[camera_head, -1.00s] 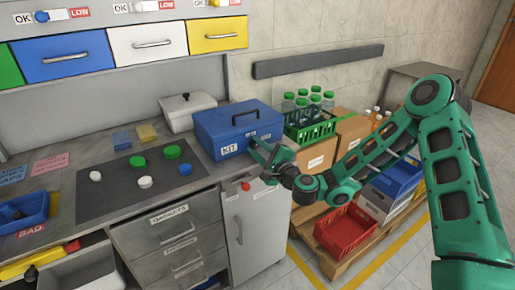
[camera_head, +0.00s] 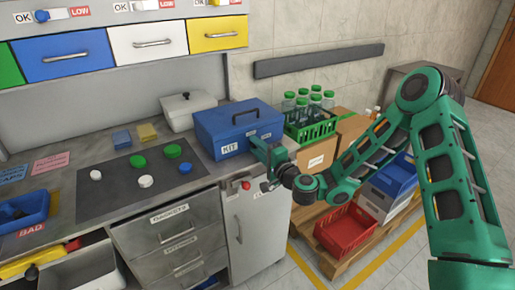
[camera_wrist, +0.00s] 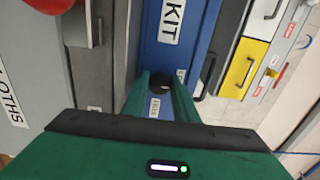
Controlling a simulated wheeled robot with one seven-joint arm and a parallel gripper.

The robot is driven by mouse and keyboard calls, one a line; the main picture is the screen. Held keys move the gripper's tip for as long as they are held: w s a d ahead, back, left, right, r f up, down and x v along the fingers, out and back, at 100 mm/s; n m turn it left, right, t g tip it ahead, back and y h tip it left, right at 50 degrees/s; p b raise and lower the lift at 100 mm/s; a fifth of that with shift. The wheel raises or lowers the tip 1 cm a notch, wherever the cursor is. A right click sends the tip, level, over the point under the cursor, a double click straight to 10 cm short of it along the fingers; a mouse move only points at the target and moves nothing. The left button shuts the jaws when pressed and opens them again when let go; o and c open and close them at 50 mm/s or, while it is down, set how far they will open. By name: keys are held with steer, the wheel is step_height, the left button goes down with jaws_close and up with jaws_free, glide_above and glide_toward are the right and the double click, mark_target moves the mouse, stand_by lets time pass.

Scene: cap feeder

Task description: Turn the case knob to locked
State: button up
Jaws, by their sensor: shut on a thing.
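The blue case (camera_head: 222,134) with a black handle and a KIT label stands at the right end of the bench. In the wrist view, its blue front (camera_wrist: 180,50) fills the middle. The dark round case knob (camera_wrist: 159,84) sits between my green fingers, near small white labels that are too small to read surely. My gripper (camera_head: 262,145) is at the right part of the case front, shut on the knob; its fingertips also show in the wrist view (camera_wrist: 160,85). The fingers hide the knob in the head view, and its setting is unclear.
A green crate of bottles (camera_head: 313,132) and cardboard boxes (camera_head: 317,156) stand right of the case. A red bin (camera_head: 345,230) lies below on a pallet. A dark mat (camera_head: 120,193) with several white and green caps is left of the case. A grey cabinet (camera_head: 257,225) stands below.

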steer(key=shift+w+d, duration=0.2)
steer(key=shift+d, duration=0.05)
steer(key=o, duration=0.9)
steer(key=shift+o, duration=0.6)
steer(key=shift+s+a, duration=0.15)
steer(key=shift+s+a+f, duration=0.1)
